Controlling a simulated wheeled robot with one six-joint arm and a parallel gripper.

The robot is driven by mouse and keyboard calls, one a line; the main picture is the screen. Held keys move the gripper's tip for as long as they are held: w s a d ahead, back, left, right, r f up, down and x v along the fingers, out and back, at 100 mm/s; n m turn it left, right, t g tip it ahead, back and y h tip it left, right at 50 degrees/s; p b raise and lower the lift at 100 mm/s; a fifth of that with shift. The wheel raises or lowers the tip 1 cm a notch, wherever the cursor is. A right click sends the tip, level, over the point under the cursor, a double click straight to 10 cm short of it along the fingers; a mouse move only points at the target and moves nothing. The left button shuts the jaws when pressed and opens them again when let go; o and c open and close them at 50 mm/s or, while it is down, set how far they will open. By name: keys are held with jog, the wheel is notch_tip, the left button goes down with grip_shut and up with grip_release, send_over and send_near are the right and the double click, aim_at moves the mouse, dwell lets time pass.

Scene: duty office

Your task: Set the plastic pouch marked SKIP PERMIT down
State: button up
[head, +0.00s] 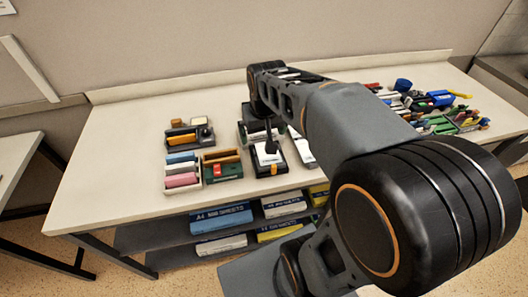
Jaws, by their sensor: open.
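My arm reaches across the table, and my gripper (269,146) points down over a dark tray near the front middle of the table. The gripper is small here and partly hidden by my own wrist; its jaws are open. A flat white piece (266,158) lies in the dark tray (284,167) right under the gripper. It may be the SKIP PERMIT pouch, but no marking can be read. I cannot tell whether the fingers touch it.
Left of it stand a holder with pink, white and blue blocks (181,180) and a green-and-brown box (222,163). A dark organizer (183,137) is behind them. Stationery clutter (440,110) fills the right end. Boxes (220,218) sit on the shelf below. The table's left end (115,160) is clear.

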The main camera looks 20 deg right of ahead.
jog(key=s+a+n+t, duration=0.1)
jog(key=s+a+t, duration=0.1)
jog(key=s, duration=0.6)
jog(key=shift+s+a, duration=0.2)
jog(key=shift+a, duration=0.6)
